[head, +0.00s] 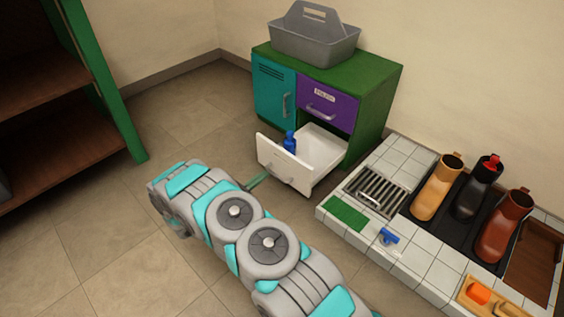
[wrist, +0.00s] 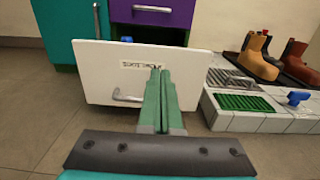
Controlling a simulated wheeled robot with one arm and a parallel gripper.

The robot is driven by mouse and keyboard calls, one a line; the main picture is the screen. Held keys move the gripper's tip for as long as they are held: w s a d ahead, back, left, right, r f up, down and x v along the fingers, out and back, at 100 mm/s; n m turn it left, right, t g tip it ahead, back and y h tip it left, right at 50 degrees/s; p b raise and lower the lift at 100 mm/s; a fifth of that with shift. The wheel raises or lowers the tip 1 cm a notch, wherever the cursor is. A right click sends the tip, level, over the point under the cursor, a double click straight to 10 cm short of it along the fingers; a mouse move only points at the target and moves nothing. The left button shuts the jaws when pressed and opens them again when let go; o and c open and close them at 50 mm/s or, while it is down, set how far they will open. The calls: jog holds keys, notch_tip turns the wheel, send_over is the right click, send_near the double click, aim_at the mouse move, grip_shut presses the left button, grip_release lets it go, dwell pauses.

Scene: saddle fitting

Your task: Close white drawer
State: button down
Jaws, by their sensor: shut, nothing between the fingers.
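The white drawer (head: 287,169) is pulled out at the bottom right of the green cabinet (head: 376,95). A blue bottle (head: 290,142) stands inside it. In the wrist view the drawer's white front (wrist: 105,75) faces me, with a dark label and a metal handle (wrist: 128,98) low on the left. In the head view my gripper (head: 262,178) shows partly, just left of the drawer front.
A purple drawer (head: 327,104) above is shut, and so is the teal door (head: 272,90). A grey caddy (head: 315,42) stands on top. A tiled platform with several boots (head: 436,187) lies to the right. Open floor lies left, towards a green-framed shelf (head: 105,85).

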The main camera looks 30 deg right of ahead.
aim_at(289, 157)
jog(key=x, duration=1.1)
jog(key=shift+b, duration=0.35)
jog(key=shift+d, duration=0.1)
jog(key=shift+d, duration=0.45)
jog(key=b+x, duration=0.4)
jog(key=x, duration=2)
jog(key=shift+w+d, duration=0.15)
jog(key=shift+w, duration=0.1)
jog(key=shift+d, duration=0.1)
